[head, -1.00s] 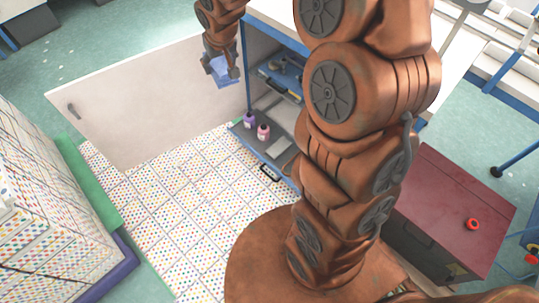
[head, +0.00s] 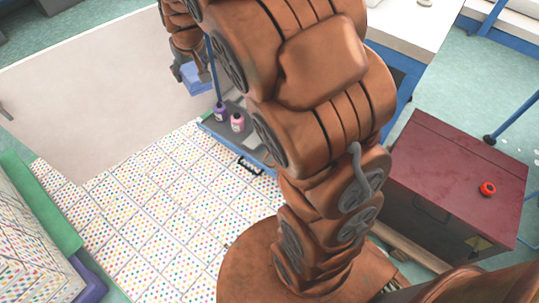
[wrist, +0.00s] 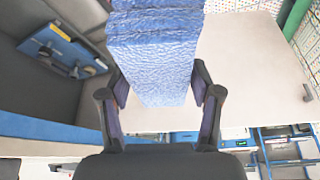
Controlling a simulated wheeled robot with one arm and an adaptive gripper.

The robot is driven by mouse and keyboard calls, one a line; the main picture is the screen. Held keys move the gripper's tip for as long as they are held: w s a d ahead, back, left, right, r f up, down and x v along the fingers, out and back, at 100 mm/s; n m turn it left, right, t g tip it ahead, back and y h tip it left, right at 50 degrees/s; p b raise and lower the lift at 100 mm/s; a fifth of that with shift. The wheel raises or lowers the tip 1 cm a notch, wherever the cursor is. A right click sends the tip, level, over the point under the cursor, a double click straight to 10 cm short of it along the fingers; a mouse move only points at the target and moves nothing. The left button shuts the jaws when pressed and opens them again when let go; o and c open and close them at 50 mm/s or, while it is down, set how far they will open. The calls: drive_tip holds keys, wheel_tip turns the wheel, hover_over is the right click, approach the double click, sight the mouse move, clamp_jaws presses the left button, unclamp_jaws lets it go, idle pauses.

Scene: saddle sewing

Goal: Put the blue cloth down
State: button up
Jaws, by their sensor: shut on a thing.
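The blue cloth (wrist: 155,60) is a folded, textured light-blue stack between the two fingers of my gripper (wrist: 158,90) in the wrist view. My gripper is shut on it. In the head view the cloth (head: 197,77) hangs below my gripper (head: 186,70) at the upper left. It is in the air in front of the pale open door and above and behind the pulled-out drawer. My own arm hides part of the cabinet behind it.
A pulled-out drawer (head: 213,127) holds a purple bottle (head: 220,112) and a pink bottle (head: 237,122). The pale open door (head: 90,100) stands at left. A dark red cabinet (head: 440,165) with a red ring (head: 487,188) is at right. Dotted floor tiles (head: 150,210) look clear.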

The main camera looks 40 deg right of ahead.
drive_tip(key=w+d+f+n+y+b, duration=0.1)
drive_tip(key=d+f+n+b, duration=0.25)
drive_tip(key=f+b, duration=0.65)
drive_tip(key=w+d+f+n+y+b, duration=0.15)
drive_tip(key=d+f+b, duration=0.35)
drive_tip(key=f, duration=0.9)
drive_tip(key=s+d+f+n+g+y, duration=0.1)
drive_tip(key=s+d+f+n, duration=0.25)
drive_tip(key=d+f, duration=0.35)
drive_tip(key=s+d+f+n+g+y, duration=0.1)
drive_tip(key=s+d+f+n, duration=0.2)
drive_tip(key=d+f+n, duration=0.3)
drive_tip(key=s+d+f+n+g+b, duration=0.1)
drive_tip(key=s+d+f+n+g, duration=0.1)
drive_tip(key=s+d+f+n, duration=0.4)
drive_tip(key=s+d+f+n+g, duration=0.1)
drive_tip(key=s+d+f+g, duration=0.15)
drive_tip(key=s+f, duration=0.4)
drive_tip(key=shift+n+t, duration=0.25)
drive_tip(key=shift+t, duration=0.2)
drive_tip(key=f+b, duration=0.1)
drive_tip(key=f, duration=0.2)
drive_tip(key=w+f+b, duration=0.1)
drive_tip(key=f+b, duration=0.1)
drive_tip(key=f, duration=0.2)
drive_tip(key=w+f+b, duration=0.1)
drive_tip(key=f+b, duration=0.1)
drive_tip(key=f, duration=0.2)
drive_tip(key=shift+f, duration=0.15)
drive_tip(key=o, duration=1.2)
